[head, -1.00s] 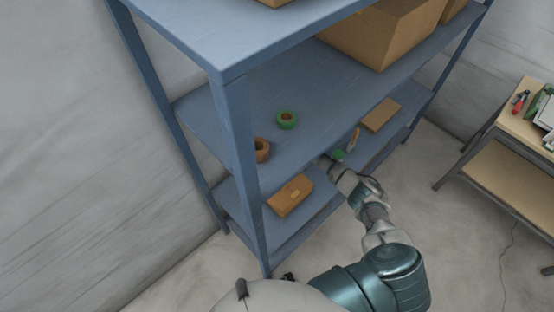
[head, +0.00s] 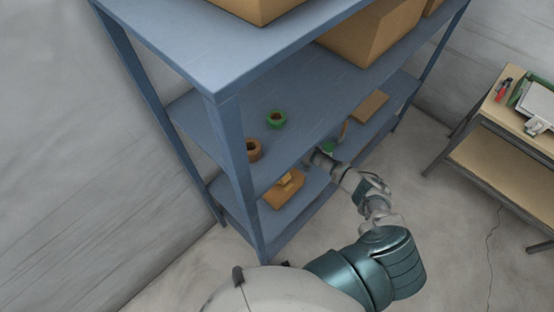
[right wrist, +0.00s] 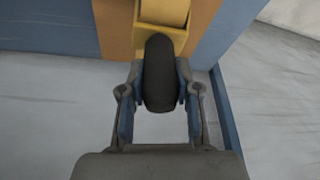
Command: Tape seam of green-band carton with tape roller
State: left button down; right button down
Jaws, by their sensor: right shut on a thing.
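My right gripper (right wrist: 160,95) is shut on the black handle of a yellow tool, which I take to be the tape roller (right wrist: 163,12). In the right wrist view an orange-brown surface shows behind the tool, likely a carton's. In the head view my right gripper (head: 312,160) reaches in at a lower blue shelf. A small yellow shape (head: 291,181) shows over a brown carton (head: 284,197) there; I cannot tell if they touch. No green band can be made out on this carton. My left gripper is not in view.
A blue shelf rack (head: 232,150) stands ahead. A green roll (head: 276,120) and a brown roll (head: 253,150) lie on its shelf. A green item (head: 328,148), a flat brown piece (head: 369,106) and large boxes (head: 375,33) are nearby. A table (head: 500,125) stands right.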

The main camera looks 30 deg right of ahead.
jog(key=shift+s+r, duration=0.1)
jog(key=shift+s, duration=0.2)
jog(key=shift+s+d+p, duration=0.2)
jog(key=shift+s+p, duration=0.35)
jog(key=shift+p, duration=0.05)
jog(key=shift+s+d+p, duration=0.2)
jog(key=shift+s+p, duration=0.35)
jog(key=shift+s+d+f+p, duration=0.15)
jog(key=shift+s+d+f, duration=0.1)
jog(key=shift+s, duration=0.55)
jog(key=shift+s+d+f+p, duration=0.1)
jog(key=shift+s+d+p, duration=0.1)
jog(key=shift+s, duration=0.55)
notch_tip(320, 180, up, 8)
jog(key=shift+w, duration=0.2)
jog(key=shift+r, duration=0.1)
